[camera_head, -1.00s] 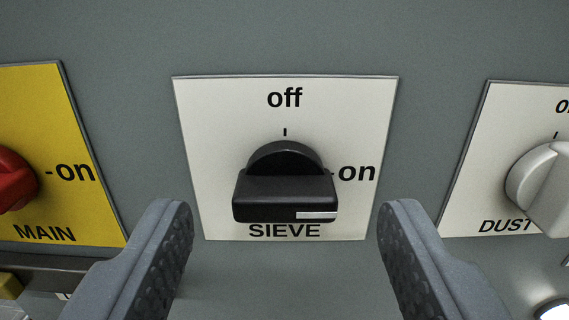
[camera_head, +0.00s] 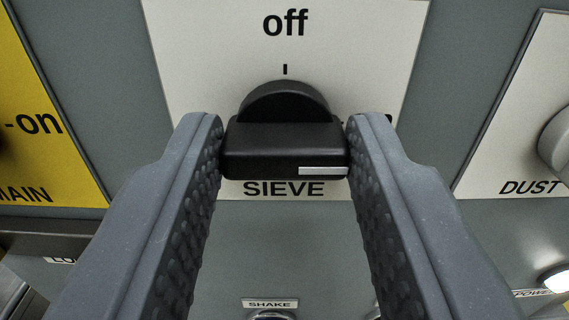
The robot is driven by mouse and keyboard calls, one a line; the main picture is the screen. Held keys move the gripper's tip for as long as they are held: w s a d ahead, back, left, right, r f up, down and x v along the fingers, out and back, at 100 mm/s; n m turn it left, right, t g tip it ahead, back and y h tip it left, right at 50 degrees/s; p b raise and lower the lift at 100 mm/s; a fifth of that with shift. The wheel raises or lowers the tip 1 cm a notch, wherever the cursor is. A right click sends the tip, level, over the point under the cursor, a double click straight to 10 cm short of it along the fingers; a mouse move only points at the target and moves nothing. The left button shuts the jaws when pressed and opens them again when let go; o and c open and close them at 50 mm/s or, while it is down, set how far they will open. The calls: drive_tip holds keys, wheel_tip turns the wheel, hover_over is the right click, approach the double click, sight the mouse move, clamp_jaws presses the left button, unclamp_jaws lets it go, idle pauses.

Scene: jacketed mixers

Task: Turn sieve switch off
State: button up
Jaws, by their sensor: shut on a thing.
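The black sieve switch (camera_head: 285,140) is in the middle of the view, on a white plate (camera_head: 200,60) marked "off" at the top and "SIEVE" below. Its handle bar lies horizontally, with a white mark at its right end, on the side of the "on" position. The "on" label is mostly hidden behind my right finger. My gripper (camera_head: 285,150) is shut on the switch handle, with one grey finger at each end of the bar.
A yellow plate marked "MAIN" (camera_head: 45,150) is at the left. A label "SHAKE" (camera_head: 269,304) and a lit lamp (camera_head: 556,279) are below.

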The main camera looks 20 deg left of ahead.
drive_tip(key=shift+n, duration=0.3)
drive_tip(key=n+b, duration=0.1)
drive_tip(key=n, duration=0.2)
drive_tip(key=shift+f+n, duration=0.1)
drive_tip(key=shift+n, duration=0.2)
drive_tip(key=n+b, duration=0.2)
drive_tip(key=n, duration=0.3)
drive_tip(key=shift+a+f+b, duration=0.1)
drive_tip(key=shift+f+b, duration=0.05)
drive_tip(key=shift+b, duration=0.15)
drive_tip(key=n+b, duration=0.2)
drive_tip(key=n, duration=0.3)
drive_tip(key=shift+a+f+n+b, duration=0.1)
drive_tip(key=shift+n+b, duration=0.3)
drive_tip(key=shift+n, duration=0.55)
drive_tip(key=shift+a+f+n+b, duration=0.1)
drive_tip(key=shift+n+b, duration=0.25)
drive_tip(key=shift+n, duration=0.6)
drive_tip(key=shift+f, duration=0.1)
drive_tip(key=o, duration=1)
